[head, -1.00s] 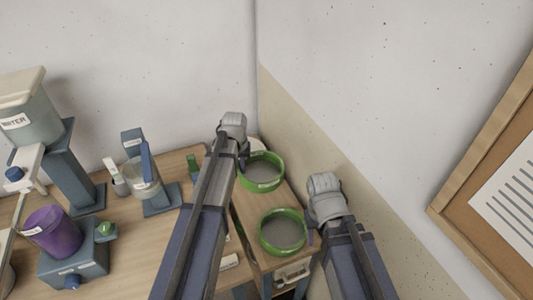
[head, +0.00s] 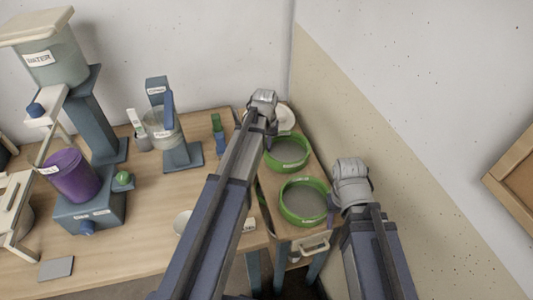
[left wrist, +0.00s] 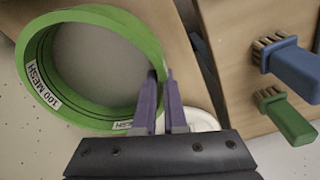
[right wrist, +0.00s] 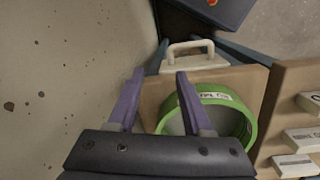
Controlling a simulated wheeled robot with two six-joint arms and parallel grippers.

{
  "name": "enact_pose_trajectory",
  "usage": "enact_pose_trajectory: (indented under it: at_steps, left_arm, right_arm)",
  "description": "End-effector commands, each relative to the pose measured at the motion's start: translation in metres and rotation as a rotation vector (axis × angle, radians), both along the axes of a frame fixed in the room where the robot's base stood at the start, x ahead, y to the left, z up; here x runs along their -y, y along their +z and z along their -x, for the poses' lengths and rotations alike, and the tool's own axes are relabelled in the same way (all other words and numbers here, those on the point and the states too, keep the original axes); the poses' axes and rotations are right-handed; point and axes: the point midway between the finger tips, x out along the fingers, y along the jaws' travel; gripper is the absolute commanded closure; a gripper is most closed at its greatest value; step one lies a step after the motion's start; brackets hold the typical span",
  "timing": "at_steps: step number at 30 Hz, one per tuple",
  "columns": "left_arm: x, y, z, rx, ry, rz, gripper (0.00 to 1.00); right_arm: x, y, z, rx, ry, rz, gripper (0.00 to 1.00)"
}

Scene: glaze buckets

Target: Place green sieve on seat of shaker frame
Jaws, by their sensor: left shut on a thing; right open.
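Two green-rimmed sieves rest on a narrow wooden surface beside the wall. My left gripper (head: 269,132) is shut on the rim of the far green sieve (head: 289,151). In the left wrist view this sieve (left wrist: 145,42) is labelled "100 MESH", and its rim passes between the purple fingers (left wrist: 163,105). My right gripper (head: 335,203) is open beside the right side of the near green sieve (head: 303,203). In the right wrist view the near sieve (right wrist: 245,122) has its rim close to one finger; I cannot tell whether they touch. I cannot clearly identify the shaker frame.
A purple bucket (head: 70,178) stands on a blue-grey base (head: 92,212) at left, near a water tank (head: 50,68). A blue-grey stand (head: 182,157) holds a clear vessel. Blue and green brushes (left wrist: 290,118) lie beside the sieves. The wall is close on the right.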

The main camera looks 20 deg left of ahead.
Motion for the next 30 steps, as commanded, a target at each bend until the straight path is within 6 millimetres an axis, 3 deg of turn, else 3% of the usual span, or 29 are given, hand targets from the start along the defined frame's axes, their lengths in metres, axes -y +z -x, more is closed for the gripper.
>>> enact_pose_trajectory:
  at_steps: [1, 4, 17, 18, 26, 30]
  left_arm:
    - [0.000, -0.014, 0.000, 0.000, 0.000, 0.000, 1.00]
    - [0.000, -0.024, 0.000, 0.000, 0.000, 0.000, 1.00]
    - [0.000, -0.027, 0.000, 0.000, 0.000, 0.000, 1.00]
    - [0.000, -0.027, 0.000, 0.000, 0.000, 0.000, 0.90]
    - [0.000, -0.026, 0.000, 0.000, 0.000, 0.000, 0.61]
    - [0.000, -0.026, 0.000, 0.000, 0.000, 0.000, 0.61]
  right_arm:
    - [0.000, -0.014, 0.000, 0.000, 0.000, 0.000, 0.50]
    - [0.000, -0.024, 0.000, 0.000, 0.000, 0.000, 0.50]
    - [0.000, -0.027, 0.000, 0.000, 0.000, 0.000, 0.50]
    - [0.000, -0.027, 0.000, 0.000, 0.000, 0.000, 0.50]
    - [0.000, -0.026, 0.000, 0.000, 0.000, 0.000, 0.50]
    - [0.000, -0.026, 0.000, 0.000, 0.000, 0.000, 0.50]
